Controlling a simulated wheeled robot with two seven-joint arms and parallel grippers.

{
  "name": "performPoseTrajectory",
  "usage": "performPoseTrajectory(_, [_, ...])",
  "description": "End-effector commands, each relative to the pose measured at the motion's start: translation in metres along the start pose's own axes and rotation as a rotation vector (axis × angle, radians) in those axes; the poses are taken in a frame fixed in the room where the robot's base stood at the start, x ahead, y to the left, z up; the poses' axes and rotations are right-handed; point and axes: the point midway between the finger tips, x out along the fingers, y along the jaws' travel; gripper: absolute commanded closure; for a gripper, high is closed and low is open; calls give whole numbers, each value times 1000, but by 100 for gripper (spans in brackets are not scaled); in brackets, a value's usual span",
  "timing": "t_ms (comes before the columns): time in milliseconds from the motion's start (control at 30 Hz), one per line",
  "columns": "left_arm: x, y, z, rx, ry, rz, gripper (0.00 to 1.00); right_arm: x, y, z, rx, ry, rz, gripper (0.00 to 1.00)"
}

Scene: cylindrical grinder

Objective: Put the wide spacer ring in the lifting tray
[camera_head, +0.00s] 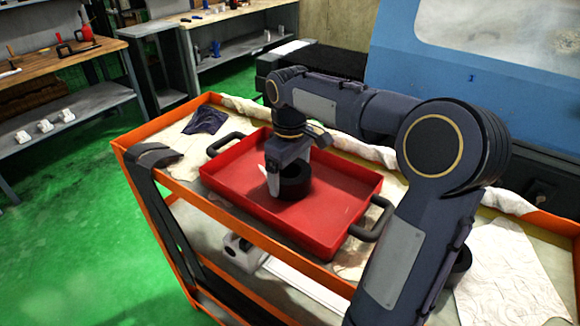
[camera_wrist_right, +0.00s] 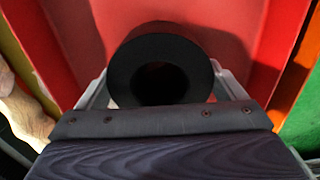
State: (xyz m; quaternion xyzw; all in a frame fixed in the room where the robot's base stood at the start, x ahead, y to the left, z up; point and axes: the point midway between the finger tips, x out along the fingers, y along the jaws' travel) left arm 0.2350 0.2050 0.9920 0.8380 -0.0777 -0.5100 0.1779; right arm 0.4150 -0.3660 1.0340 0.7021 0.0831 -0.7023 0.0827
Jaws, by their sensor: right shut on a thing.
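The wide spacer ring (camera_head: 294,182) is a thick black ring with a round hole. It also shows large in the right wrist view (camera_wrist_right: 160,52), in front of the gripper. My right gripper (camera_head: 276,182) reaches down over the red lifting tray (camera_head: 335,215) and is shut on the ring. The ring is inside the tray's walls; whether it touches the tray floor I cannot tell. The tray has black handles at both ends and also shows in the right wrist view (camera_wrist_right: 235,22). My left gripper is out of view.
The tray stands on an orange cart (camera_head: 250,233) lined with crumpled pale cloth (camera_head: 510,275). A dark cloth (camera_head: 205,120) lies beyond the tray's left end. Another dark round part (camera_head: 461,264) is partly hidden behind my right arm. A blue machine (camera_head: 480,75) stands behind.

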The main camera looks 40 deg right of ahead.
Motion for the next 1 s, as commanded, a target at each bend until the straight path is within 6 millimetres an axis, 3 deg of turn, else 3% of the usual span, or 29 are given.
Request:
performPoseTrajectory(300, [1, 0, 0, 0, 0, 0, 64, 0, 0, -1, 0, 6, 3, 81])
performPoseTrajectory(333, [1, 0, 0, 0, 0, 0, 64, 2, 0, 0, 0, 0, 0, 6])
performPoseTrajectory(367, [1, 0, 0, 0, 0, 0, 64, 2, 0, 0, 0, 0, 0, 2])
performPoseTrajectory(733, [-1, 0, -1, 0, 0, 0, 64, -8, 0, 0, 0, 1, 0, 0])
performPoseTrajectory(1000, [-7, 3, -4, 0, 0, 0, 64, -63, 0, -1, -2, 5, 1, 0])
